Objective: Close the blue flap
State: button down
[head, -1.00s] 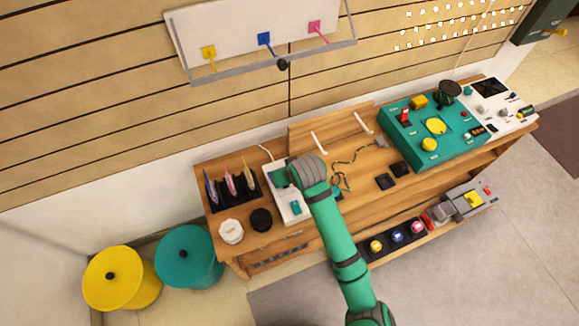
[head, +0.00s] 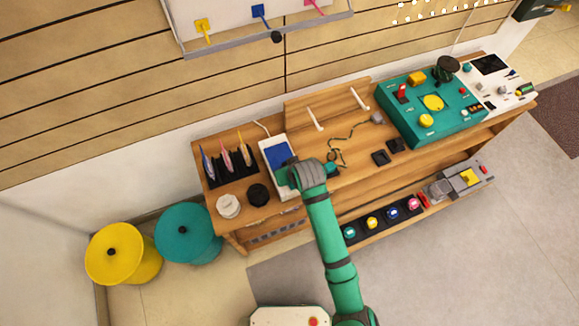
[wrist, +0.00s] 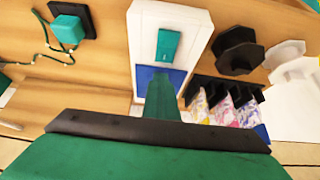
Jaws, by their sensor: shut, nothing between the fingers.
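The blue flap (head: 278,154) is a blue rectangle on the back part of the white device (head: 268,143) on the wooden bench. In the head view it looks about flat; I cannot tell whether it is fully down. My gripper (head: 285,176) is at the front of the flap, over the device, shut and empty. In the wrist view my gripper's narrow teal end (wrist: 162,100) covers part of the blue flap (wrist: 146,76). I cannot tell whether they touch. A teal switch (wrist: 168,44) sits on the same white device (wrist: 143,25).
A black rack (head: 232,170) with several pouches stands left of the device. A white knob (head: 228,206) and a black knob (head: 258,194) are in front of it. A loose cable (head: 343,140) and black squares (head: 381,157) lie to the right, before the teal console (head: 400,120).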

jog(key=shift+s+f, duration=0.3)
jog(key=shift+f, duration=0.25)
jog(key=shift+w+a, duration=0.1)
jog(key=shift+a, duration=0.1)
jog(key=shift+w+a+r, duration=0.35)
jog(key=shift+w+r, duration=0.05)
jog(key=shift+w, duration=0.2)
jog(key=d+v, duration=0.1)
jog(key=v, duration=1)
jog(key=shift+s+d+r, duration=0.15)
jog(key=shift+s, duration=0.05)
jog(key=shift+a+x, duration=0.15)
jog(key=shift+x, duration=2.4)
jog(key=shift+a+x, duration=0.1)
jog(key=shift+x, duration=2.45)
